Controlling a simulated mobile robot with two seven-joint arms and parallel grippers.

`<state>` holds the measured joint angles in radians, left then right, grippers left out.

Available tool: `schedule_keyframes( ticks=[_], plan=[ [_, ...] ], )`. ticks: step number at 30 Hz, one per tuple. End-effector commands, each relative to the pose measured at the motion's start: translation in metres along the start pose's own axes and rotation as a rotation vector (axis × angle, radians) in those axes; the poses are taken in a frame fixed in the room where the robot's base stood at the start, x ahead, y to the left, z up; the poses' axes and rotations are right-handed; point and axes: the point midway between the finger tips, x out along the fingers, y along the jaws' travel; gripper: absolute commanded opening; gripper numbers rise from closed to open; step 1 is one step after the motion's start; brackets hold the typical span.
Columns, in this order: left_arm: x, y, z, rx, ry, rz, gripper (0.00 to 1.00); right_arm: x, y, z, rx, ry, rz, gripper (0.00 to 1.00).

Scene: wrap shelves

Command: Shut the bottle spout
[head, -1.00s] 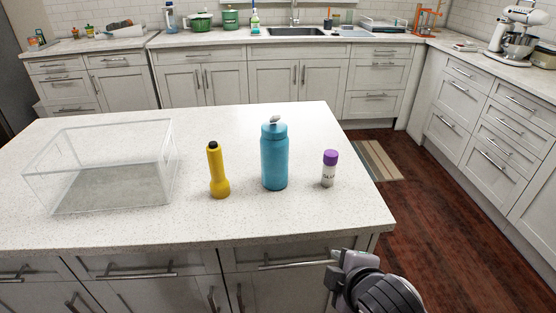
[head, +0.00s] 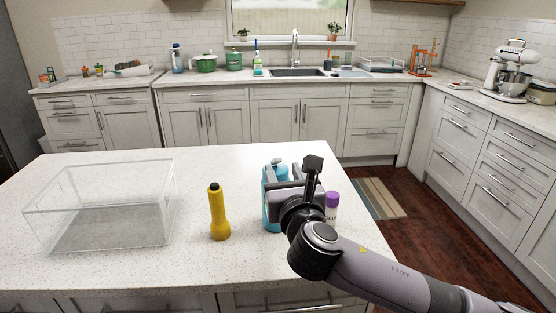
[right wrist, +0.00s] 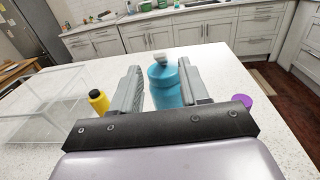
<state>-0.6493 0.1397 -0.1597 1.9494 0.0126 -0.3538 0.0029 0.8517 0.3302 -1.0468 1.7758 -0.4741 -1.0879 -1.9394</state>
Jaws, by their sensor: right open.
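The blue bottle (head: 268,211) stands upright on the island counter, and much of it is hidden behind my right gripper in the head view. Its grey spout (head: 278,161) shows on top of the lid and looks raised and tilted. In the right wrist view the bottle (right wrist: 165,88) and its spout (right wrist: 160,58) appear between and beyond the two fingers. My right gripper (right wrist: 158,88) is open; I cannot tell whether a finger touches the bottle. In the head view the right gripper (head: 283,192) is at the bottle's upper part. My left gripper is not in view.
A yellow flashlight (head: 218,212) stands left of the bottle. A white glue bottle with a purple cap (head: 332,200) stands close on the right, partly behind my arm. A clear box (head: 170,205) sits at the left. The counter's front middle is clear.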

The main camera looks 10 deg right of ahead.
Motion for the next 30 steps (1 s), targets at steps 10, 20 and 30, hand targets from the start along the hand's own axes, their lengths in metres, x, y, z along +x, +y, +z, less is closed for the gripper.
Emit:
schedule_keyframes(
  ticks=[10,20,30],
  plan=[
    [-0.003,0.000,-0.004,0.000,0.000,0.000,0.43,0.041,0.000,0.001,0.005,0.002,-0.002,0.45],
    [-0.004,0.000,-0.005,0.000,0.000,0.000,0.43,0.060,0.000,0.000,0.007,0.002,-0.001,0.45],
    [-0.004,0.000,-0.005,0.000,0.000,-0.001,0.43,0.061,0.000,0.000,0.007,0.002,0.000,0.28]
  ],
)
